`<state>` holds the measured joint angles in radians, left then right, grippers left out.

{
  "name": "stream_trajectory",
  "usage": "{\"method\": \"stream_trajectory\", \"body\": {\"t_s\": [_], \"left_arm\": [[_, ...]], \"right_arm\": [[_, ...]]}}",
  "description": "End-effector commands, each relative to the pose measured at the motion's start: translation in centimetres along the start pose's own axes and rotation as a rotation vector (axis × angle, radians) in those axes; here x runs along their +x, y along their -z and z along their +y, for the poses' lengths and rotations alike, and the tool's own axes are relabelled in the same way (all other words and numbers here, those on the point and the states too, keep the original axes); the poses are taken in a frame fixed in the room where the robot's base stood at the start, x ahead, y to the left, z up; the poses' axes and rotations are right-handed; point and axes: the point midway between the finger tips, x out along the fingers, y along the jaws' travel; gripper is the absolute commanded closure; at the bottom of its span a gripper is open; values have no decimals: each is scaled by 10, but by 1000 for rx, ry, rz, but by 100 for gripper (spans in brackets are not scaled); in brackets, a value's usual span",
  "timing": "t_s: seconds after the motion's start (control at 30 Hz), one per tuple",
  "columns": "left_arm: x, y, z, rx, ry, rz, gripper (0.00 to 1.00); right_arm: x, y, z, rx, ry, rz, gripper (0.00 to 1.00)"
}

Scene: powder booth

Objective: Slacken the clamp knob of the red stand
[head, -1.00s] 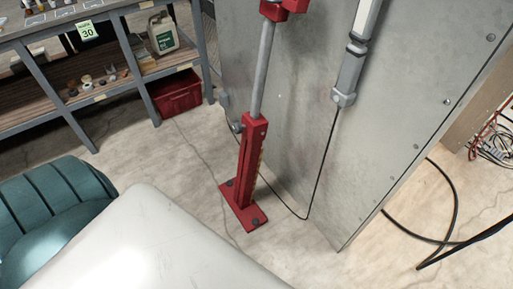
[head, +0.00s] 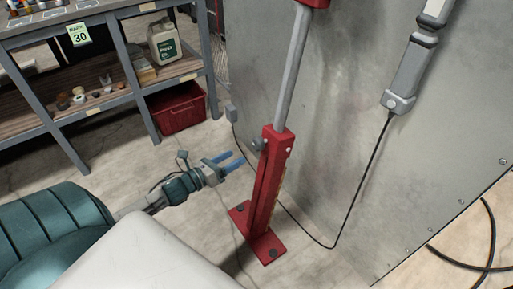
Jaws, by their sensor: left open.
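The red stand (head: 268,190) is upright on the floor in front of the grey metal wall, with a grey pole (head: 293,70) rising from its top. Its small grey clamp knob (head: 258,145) sits on the left side near the top of the red column. My left gripper (head: 232,162) comes in from the left with its blue fingers apart and empty. The fingers point at the column, a little left of and below the knob in the picture, and look clear of it. My right gripper does not show.
A grey metal booth wall (head: 350,150) stands right behind the stand, with a hanging cable (head: 372,170). A shelf bench (head: 120,105) and a red crate (head: 182,108) are at the back left. Bare floor (head: 130,180) lies between.

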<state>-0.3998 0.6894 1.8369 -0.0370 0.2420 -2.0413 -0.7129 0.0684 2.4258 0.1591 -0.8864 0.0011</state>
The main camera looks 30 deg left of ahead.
Motion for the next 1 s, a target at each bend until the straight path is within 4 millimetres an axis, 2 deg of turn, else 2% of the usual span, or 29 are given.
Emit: {"method": "stream_trajectory", "body": {"t_s": [0.3,0.73,1.0], "left_arm": [[24,2,2,-2,-3,-5,36],[51,-2,0,-5,-5,-3,36],[84,-4,0,-6,-5,-5,36]], "right_arm": [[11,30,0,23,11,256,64],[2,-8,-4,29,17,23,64],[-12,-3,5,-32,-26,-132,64]]}}
